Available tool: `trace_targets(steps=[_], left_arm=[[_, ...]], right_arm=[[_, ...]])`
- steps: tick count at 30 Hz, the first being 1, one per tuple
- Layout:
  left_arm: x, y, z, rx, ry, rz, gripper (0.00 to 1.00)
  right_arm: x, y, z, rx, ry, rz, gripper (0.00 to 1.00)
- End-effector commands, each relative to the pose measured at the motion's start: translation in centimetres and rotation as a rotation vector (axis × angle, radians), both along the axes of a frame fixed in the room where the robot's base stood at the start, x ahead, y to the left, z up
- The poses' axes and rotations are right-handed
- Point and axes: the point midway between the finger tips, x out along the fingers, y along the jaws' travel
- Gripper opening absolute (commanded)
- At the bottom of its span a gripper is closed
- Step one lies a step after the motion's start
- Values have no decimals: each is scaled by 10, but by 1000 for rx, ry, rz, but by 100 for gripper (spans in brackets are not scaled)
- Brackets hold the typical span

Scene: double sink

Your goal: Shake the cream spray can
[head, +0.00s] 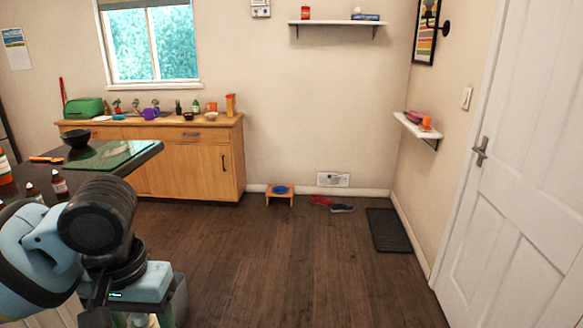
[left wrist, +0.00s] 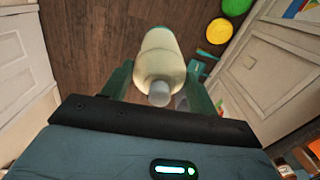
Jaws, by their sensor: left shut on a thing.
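The cream spray can (left wrist: 163,55) is a pale cream cylinder with a grey-white cap, seen in the left wrist view with its cap end towards the camera. My left gripper (left wrist: 160,82) is shut on it, with one green finger on each side. In the head view my left gripper (head: 145,318) is at the bottom left, cut off by the picture's edge. Only a small pale part of the can (head: 139,320) shows there below the wrist. My right gripper is in neither view.
A dark counter with a green glass board (head: 112,155), a black bowl (head: 75,138) and small bottles stands at the left, close to my left arm. A wooden cabinet (head: 190,165) is behind it. The wooden floor (head: 290,265) in the middle is open. A white door (head: 525,160) is at the right.

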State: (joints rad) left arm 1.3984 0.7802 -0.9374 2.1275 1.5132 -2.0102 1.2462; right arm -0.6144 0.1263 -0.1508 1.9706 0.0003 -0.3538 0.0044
Motion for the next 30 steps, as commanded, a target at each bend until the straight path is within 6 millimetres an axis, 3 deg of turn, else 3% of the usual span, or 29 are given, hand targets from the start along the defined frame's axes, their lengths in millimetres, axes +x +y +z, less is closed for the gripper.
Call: trace_targets(steps=[3,8,21,30], left_arm=[[1,0,21,0,-6,2,2],[0,0,22,-1,1,2,2],[-1,0,-52,-2,5,1,2],[0,0,-89,0,2,2,2]], right_arm=[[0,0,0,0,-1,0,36],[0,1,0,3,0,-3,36],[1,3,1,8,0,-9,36],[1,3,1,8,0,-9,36]])
